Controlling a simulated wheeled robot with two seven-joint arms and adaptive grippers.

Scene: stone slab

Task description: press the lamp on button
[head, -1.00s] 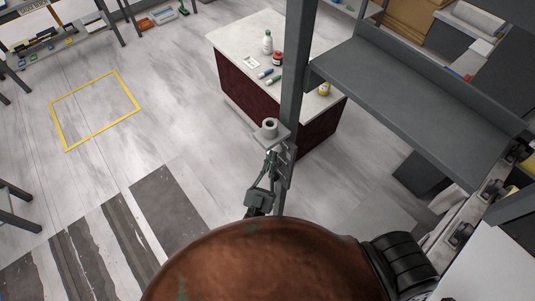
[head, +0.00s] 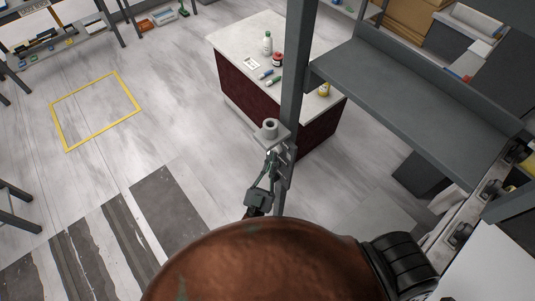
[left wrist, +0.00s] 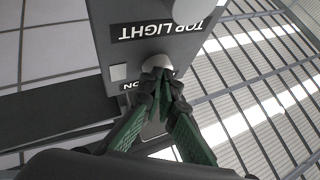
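A dark grey switch box carries a "TOP LIGHT" label (left wrist: 160,31), upside down in the left wrist view. A pale round button (left wrist: 157,63) sits on its face, partly hidden by my fingertips. An "ON" label (left wrist: 130,86) lies beside it, partly covered. My left gripper (left wrist: 161,78) has its green-and-black fingers drawn together, with nothing seen between them. The tips overlap the button's lower edge in view; I cannot tell whether they touch it. In the head view, my left gripper (head: 271,160) is at the post, just below a grey fitting with a round top (head: 269,128).
A grey post (head: 294,75) rises beside the gripper, joined to a grey shelf (head: 415,95) on the right. Behind stands a white-topped counter (head: 240,40) with bottles. A large copper-brown rounded surface fills the bottom. Floor on the left is open.

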